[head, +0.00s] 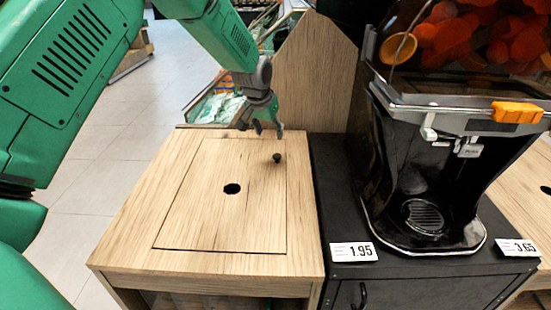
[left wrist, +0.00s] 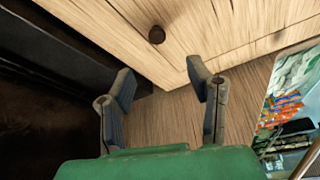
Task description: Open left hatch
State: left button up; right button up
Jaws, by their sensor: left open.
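The left hatch (head: 210,218) is a flat wooden panel set in the top of the left wooden cabinet, and it lies closed. It has a dark round hole (head: 232,188) near its middle and a small dark knob (head: 277,157) near its far right corner. In the left wrist view the knob (left wrist: 157,34) shows beyond the fingertips. My left gripper (head: 262,127) hangs over the far edge of the cabinet top, behind the knob and apart from it. In the left wrist view its two fingers (left wrist: 162,76) are spread with nothing between them. My right gripper is out of view.
A black juicer (head: 425,160) stands on a dark cabinet to the right, with price tags (head: 354,252) at its front. An upright wooden panel (head: 310,75) rises behind the cabinet. Bagged goods (head: 218,107) lie at the back. Tiled floor (head: 115,150) is open at left.

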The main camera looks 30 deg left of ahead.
aim_at(277, 155)
pick_arm(q)
jog(key=b+x, duration=0.2)
jog(key=x, duration=0.9)
jog(key=shift+d+f, duration=0.1)
jog(key=shift+d, duration=0.1)
jog(key=shift+w+a+f, duration=0.15)
jog(key=shift+w+f, duration=0.05)
jog(key=shift+f, duration=0.15)
jog(key=shift+r, duration=0.1)
grip_shut()
